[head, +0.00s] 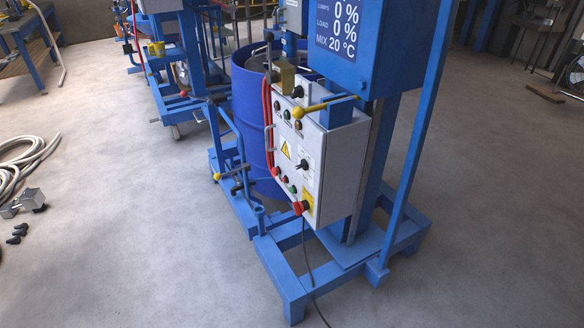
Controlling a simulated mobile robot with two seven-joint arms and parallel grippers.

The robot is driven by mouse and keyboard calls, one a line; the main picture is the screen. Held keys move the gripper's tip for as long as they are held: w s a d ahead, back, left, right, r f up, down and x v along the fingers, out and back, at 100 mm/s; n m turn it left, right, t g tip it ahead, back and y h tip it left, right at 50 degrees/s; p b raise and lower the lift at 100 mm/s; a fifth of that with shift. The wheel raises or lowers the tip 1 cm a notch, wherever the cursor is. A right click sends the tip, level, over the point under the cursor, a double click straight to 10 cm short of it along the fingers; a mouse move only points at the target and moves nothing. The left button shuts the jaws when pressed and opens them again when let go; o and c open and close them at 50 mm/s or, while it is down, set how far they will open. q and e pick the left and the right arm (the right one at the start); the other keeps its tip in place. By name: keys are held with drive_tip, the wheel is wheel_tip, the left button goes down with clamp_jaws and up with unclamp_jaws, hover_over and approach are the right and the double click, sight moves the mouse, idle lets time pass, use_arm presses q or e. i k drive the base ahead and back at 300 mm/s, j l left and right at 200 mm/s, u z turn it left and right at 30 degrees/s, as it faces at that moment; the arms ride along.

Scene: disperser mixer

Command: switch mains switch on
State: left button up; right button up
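A light grey control box (338,165) is mounted on the blue mixer frame in the middle of the head view. Its front faces left towards me at an angle. A black rotary knob (303,165) sits mid-panel, beside a yellow warning triangle (286,148). A large red knob (300,207) sits at the lower right corner, next to a yellow plate (309,203). The labels are too small to read, so I cannot tell which control is the mains switch or its position. Neither gripper is in view.
A blue drum (248,115) stands behind the box. A yellow-ended lever (320,105) juts out above the panel. The blue base frame (285,280) and a black cable (306,262) lie low in front. A coiled hose (20,160) lies far left.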

sight(298, 207)
drive_tip(key=z, duration=0.5)
drive_tip(key=i+j+z, duration=0.1)
drive_tip(key=j+z, duration=0.15)
drive_tip(key=i+j+z, duration=0.2)
drive_tip(key=j, duration=0.15)
drive_tip(key=j+z, duration=0.5)
drive_tip(key=j, duration=0.7)
drive_tip(key=i+j, duration=0.1)
drive_tip(key=j, duration=1.1)
drive_tip(key=i+j+z, duration=0.15)
drive_tip(key=j, duration=1.05)
drive_tip(key=k, duration=0.05)
